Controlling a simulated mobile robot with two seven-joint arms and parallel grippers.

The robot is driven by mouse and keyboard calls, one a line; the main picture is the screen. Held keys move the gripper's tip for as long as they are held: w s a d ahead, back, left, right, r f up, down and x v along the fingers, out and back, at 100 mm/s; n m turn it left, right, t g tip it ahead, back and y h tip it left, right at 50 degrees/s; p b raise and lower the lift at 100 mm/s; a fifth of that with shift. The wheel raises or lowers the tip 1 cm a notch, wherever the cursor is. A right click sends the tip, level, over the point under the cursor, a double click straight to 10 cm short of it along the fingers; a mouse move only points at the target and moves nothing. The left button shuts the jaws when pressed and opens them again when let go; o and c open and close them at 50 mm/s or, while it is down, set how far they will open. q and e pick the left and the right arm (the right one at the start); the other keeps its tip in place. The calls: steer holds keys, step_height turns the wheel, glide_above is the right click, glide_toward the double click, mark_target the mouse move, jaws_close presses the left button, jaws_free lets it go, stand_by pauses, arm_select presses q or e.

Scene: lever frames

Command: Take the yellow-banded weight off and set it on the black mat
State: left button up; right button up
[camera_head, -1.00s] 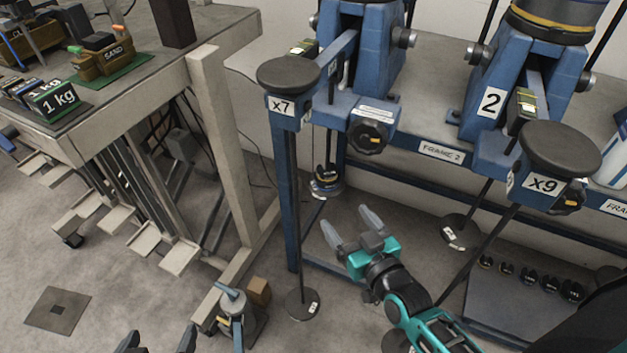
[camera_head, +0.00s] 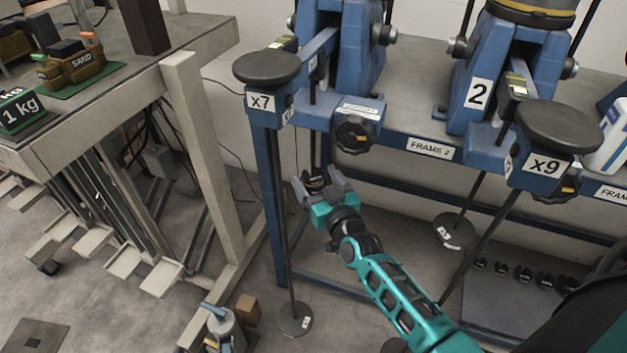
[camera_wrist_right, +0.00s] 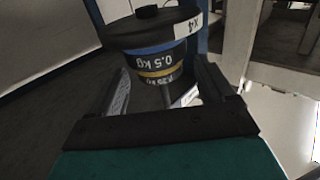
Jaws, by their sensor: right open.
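The yellow-banded weight (camera_wrist_right: 160,74) shows in the right wrist view. It sits just below a blue-banded 0.5 kg weight (camera_wrist_right: 165,52) and a wide black disc (camera_wrist_right: 150,28) with a white label. In the head view this small stack (camera_head: 315,183) is low behind the left blue frame's post, mostly hidden by my right gripper (camera_head: 319,186). My right gripper is open, its fingers on either side of the lower part of the stack; contact cannot be told. A dark mat (camera_head: 42,130) lies under the 1 kg block at the left table's edge. My left gripper is not in view.
Blue frames with levers stand on the bench, with round pads marked x7 (camera_head: 267,67) and x9 (camera_head: 559,128) in front. A blue post (camera_head: 273,200) stands just left of my gripper. A green mat (camera_head: 90,86) holds the sand block (camera_head: 75,68).

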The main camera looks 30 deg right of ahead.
mark_target(314, 163)
steer(key=shift+w, duration=0.95)
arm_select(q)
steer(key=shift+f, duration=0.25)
arm_select(e)
steer(key=shift+d, duration=0.1)
steer(key=c, duration=1.1)
steer(key=shift+o, duration=0.2)
steer(key=shift+r, duration=0.1)
steer(key=shift+r+p, duration=0.3)
steer(key=shift+r, duration=0.25)
step_height(314, 163, up, 2)
steer(key=shift+r+p, duration=0.25)
steer(key=shift+p, duration=0.4)
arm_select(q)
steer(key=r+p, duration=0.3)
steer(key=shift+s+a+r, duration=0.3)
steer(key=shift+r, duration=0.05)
arm_select(e)
steer(key=s+a, duration=0.1)
steer(key=s, duration=1.7)
